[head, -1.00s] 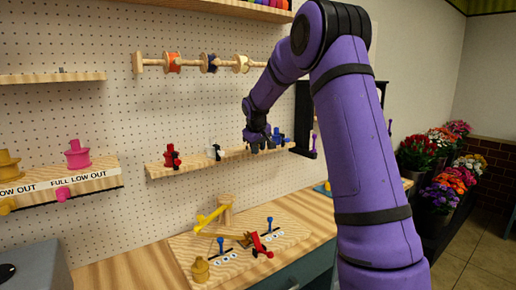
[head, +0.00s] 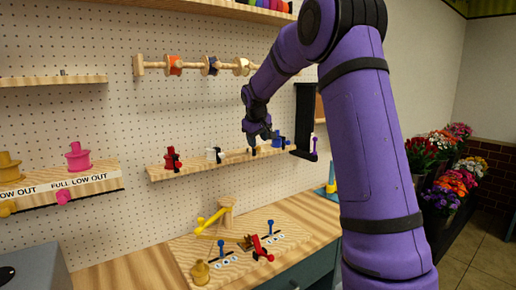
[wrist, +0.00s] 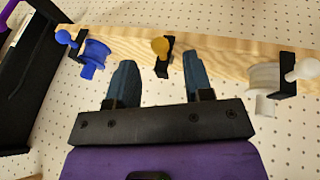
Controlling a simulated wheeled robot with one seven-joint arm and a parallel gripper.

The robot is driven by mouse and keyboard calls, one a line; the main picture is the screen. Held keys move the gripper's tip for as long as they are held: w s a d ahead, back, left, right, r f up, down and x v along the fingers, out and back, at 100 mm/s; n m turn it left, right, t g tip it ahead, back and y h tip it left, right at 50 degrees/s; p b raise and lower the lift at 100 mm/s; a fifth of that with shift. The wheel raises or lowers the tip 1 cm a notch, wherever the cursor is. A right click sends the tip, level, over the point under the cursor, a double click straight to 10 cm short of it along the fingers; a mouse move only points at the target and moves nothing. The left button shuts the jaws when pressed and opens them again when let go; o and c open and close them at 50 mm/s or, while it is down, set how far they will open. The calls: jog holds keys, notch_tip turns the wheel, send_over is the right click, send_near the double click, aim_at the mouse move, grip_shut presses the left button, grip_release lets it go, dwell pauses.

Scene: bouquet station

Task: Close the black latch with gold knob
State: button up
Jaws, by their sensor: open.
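The black latch with the gold knob (wrist: 160,47) is on a light wooden shelf board, near the middle of the wrist view. Its round knob is at the upper end and its black body (wrist: 162,70) reaches down over the board's edge. My gripper (wrist: 160,62) is open and empty, with one blue-grey finger on each side of the latch in the picture. I cannot tell whether a finger touches it. In the head view my gripper (head: 262,140) is at the shelf, and the latch there is mostly hidden behind it.
A blue spool-like latch (wrist: 93,55) is left of the gold knob and a white one (wrist: 268,78) is right of it. A red one (head: 172,159) is further left on the shelf. A black panel (head: 304,115) stands at the shelf's right end. Fixtures stand on the bench board below.

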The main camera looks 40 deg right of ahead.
jog(key=shift+v, duration=2.8)
